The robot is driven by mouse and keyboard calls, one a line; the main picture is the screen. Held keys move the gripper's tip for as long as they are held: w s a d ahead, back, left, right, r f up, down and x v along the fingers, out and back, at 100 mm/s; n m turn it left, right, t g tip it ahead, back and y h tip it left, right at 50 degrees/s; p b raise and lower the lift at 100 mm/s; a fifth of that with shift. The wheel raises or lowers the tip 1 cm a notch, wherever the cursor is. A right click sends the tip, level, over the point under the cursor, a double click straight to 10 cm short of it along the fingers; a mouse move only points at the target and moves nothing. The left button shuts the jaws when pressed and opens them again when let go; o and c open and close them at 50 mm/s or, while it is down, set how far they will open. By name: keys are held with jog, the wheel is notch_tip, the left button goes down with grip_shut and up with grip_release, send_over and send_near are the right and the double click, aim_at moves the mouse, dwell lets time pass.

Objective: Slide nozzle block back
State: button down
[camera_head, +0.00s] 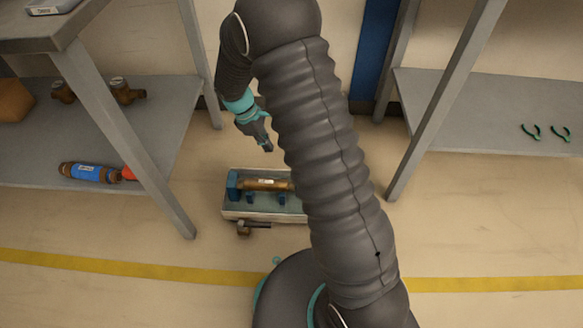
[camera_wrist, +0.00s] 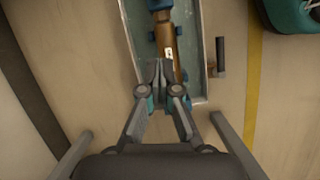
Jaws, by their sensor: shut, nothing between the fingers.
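The test bench is a shallow grey tray (camera_head: 270,217) on the floor, with a brass meter (camera_head: 262,184) lying lengthwise in it. A blue block (camera_head: 233,185) stands at the tray's left end, at the meter's end; I take it as the nozzle block, though I cannot be sure. In the wrist view, the meter (camera_wrist: 166,38) runs toward another blue block (camera_wrist: 160,4) at the top. My gripper (camera_head: 267,148) is shut and empty, pointing down above the tray. In the wrist view, its fingertips (camera_wrist: 161,64) overlap the meter's near end and hide part of the near block.
A dark handle (camera_head: 243,228) sticks out at the tray's front. A left shelf (camera_head: 150,150) holds brass fittings and a blue-labelled cylinder (camera_head: 88,172). A right shelf (camera_head: 480,110) holds green-handled pliers (camera_head: 545,132). Shelf legs stand on both sides. My arm hides the tray's right end.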

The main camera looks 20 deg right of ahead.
jog(key=b, duration=0.2)
send_over(281, 180)
notch_tip(281, 180, down, 10)
jog(key=shift+w+r, duration=0.1)
jog(key=shift+w, duration=0.05)
jog(key=shift+s+d+r, duration=0.1)
jog(key=shift+s+d, duration=0.2)
jog(key=shift+d, duration=0.25)
jog(key=shift+s+d+r, duration=0.1)
jog(key=shift+s+d, duration=0.15)
jog(key=shift+d, duration=0.25)
jog(key=shift+s+d, duration=0.3)
jog(key=shift+d, duration=0.3)
